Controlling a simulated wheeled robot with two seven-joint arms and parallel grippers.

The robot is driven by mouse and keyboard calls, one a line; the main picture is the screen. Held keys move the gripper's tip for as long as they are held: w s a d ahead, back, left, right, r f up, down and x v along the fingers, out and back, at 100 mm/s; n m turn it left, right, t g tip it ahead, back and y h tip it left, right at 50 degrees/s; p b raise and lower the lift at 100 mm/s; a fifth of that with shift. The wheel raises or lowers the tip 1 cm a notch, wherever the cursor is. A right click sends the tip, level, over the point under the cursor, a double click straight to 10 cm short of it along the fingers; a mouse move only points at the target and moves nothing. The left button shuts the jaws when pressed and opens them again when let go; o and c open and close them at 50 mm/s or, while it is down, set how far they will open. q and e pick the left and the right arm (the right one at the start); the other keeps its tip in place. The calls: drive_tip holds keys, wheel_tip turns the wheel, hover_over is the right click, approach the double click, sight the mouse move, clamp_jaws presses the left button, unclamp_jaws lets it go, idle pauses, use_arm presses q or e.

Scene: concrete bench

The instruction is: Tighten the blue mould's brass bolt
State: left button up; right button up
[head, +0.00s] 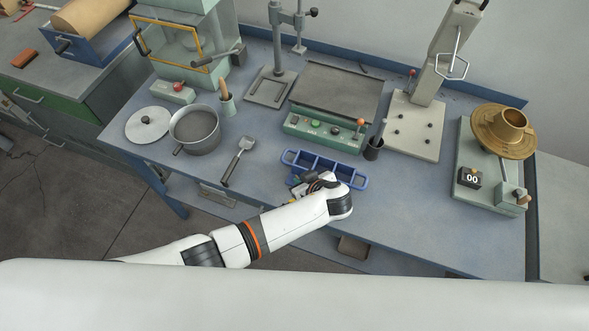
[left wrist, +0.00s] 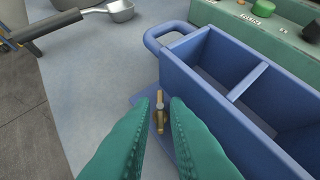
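The blue mould (head: 342,168) is an open three-compartment box with loop handles, near the front edge of the bench. In the left wrist view, the mould (left wrist: 205,78) fills the right side. Its brass bolt (left wrist: 159,112) stands upright at the mould's near side, on a flat blue flange. My left gripper (left wrist: 161,98) has teal fingers that are apart, one on either side of the bolt as seen from the wrist. Bare gaps show between bolt and fingers, so I see no grip on it. In the head view my left wrist hides the bolt. My right gripper is out of view.
A green control box (head: 325,133) stands behind the mould, with a dark cup (head: 374,148) to the right. A scoop (head: 238,160) and a pot (head: 196,130) lie to the left. The bench front to the right is clear.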

use_arm(q)
drive_tip(key=shift+w+f, duration=0.15)
drive_tip(key=shift+f, duration=0.05)
drive_tip(key=shift+s+r, duration=0.1)
drive_tip(key=shift+s, duration=0.1)
clamp_jaws()
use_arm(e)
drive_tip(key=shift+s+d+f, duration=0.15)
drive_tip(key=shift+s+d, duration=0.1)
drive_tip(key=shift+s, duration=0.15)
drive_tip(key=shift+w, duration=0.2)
